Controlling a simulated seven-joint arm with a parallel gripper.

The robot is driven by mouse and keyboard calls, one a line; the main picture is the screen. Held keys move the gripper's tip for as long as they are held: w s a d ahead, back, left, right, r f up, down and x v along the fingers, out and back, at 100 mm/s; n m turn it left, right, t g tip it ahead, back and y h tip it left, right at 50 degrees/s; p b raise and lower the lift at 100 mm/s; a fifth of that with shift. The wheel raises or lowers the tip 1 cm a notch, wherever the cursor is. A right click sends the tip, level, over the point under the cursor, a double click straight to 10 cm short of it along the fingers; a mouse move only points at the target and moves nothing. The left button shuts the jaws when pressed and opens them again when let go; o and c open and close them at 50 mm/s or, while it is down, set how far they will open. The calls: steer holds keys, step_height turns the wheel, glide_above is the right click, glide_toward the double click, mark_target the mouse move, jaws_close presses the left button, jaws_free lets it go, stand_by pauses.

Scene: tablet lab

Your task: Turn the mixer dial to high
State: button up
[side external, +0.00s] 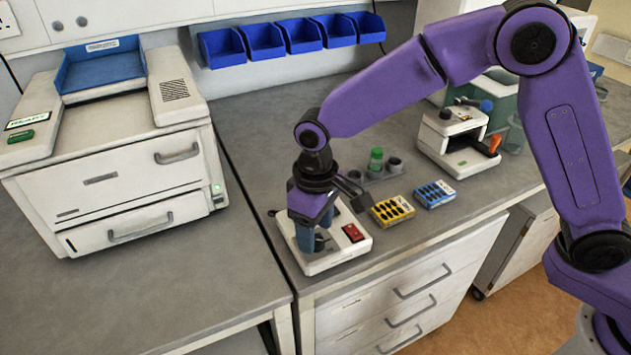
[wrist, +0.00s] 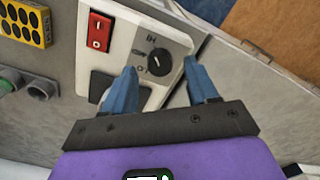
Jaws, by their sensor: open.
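The mixer (side external: 338,257) is a white, low box near the bench's front edge, with a red rocker switch (wrist: 99,31) on top. Its round black dial (wrist: 162,59) shows in the wrist view, with HI and LO markings beside it. The dial's exact setting is too small to tell. In the wrist view my gripper (wrist: 160,67) is open, one blue finger on either side of the dial. I cannot tell whether the fingers touch it.
A yellow tablet pack (side external: 392,210) and a blue pack (side external: 434,194) lie right of the mixer. A white device (side external: 455,140) is further back.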

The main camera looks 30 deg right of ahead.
mark_target(316, 239)
step_height(316, 239, up, 16)
stand_by(0.4)
steer(key=shift+f, duration=0.15)
steer(key=s+d+f+n, duration=0.3)
steer(key=s+d+f, duration=0.1)
steer(key=s+d, duration=0.8)
steer(key=s+d+f+n, duration=0.2)
steer(key=s+d+f, duration=0.2)
steer(key=s+d, duration=0.8)
steer(key=d, duration=0.3)
steer(key=shift+s+d+n, duration=0.15)
steer(key=shift+s+n, duration=0.2)
steer(key=shift+n, duration=0.05)
